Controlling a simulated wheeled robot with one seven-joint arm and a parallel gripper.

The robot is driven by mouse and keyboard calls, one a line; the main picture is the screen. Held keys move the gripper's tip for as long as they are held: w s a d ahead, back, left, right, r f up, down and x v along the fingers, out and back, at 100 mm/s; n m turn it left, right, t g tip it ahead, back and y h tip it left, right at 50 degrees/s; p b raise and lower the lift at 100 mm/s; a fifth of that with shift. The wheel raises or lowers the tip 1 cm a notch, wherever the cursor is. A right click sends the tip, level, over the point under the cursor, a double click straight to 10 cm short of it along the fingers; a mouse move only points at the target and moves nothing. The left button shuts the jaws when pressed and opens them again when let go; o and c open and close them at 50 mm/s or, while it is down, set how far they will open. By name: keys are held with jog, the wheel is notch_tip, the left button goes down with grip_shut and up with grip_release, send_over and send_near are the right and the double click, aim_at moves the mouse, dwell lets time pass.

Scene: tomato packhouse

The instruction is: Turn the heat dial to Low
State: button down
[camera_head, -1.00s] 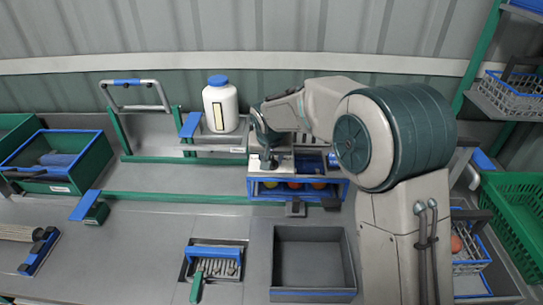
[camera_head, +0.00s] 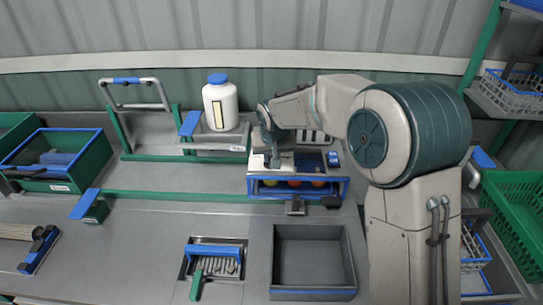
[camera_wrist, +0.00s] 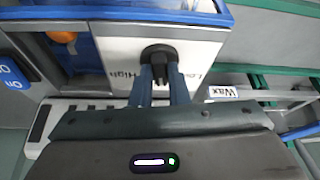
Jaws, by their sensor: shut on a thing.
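The heat dial (camera_wrist: 157,52) is a black knob on a white panel (camera_wrist: 112,45) of the blue-framed machine. In the wrist view the word "High" is printed left of the dial and "Low" to its right. My gripper (camera_wrist: 160,70) has its two blue-grey fingers shut on the dial, one on each side. The fingers partly cover the dial, and I cannot tell exactly where its pointer is set. In the head view my gripper (camera_head: 273,160) is over the left part of the machine (camera_head: 320,189), and the dial is hidden there.
Colored balls show inside the machine's front. A white bottle with a blue lid (camera_head: 220,104) stands on a shelf to the left, near a "Wax" label (camera_wrist: 222,92). A blue "ON" button (camera_wrist: 12,80) is at the wrist view's left. An empty grey bin (camera_head: 314,291) is in front.

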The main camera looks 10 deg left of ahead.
jog(key=n, duration=0.1)
jog(key=n+y, duration=0.1)
jog(key=n, duration=0.1)
jog(key=n+g, duration=0.1)
jog(key=n, duration=0.1)
jog(key=shift+w+d+y+p, duration=0.25)
jog(key=shift+y+p, duration=0.1)
jog(key=shift+y, duration=0.05)
jog(key=shift+w+n+g+y+p, duration=0.1)
jog(key=shift+n+g+y+p, duration=0.25)
jog(key=shift+n, duration=0.9)
jog(key=shift+n+g+y, duration=0.15)
jog(key=shift+n+g, duration=0.4)
jog(key=shift+n, duration=0.7)
jog(key=c, duration=1.4)
grip_release()
jog(key=b+v, duration=0.2)
jog(key=v, duration=1.2)
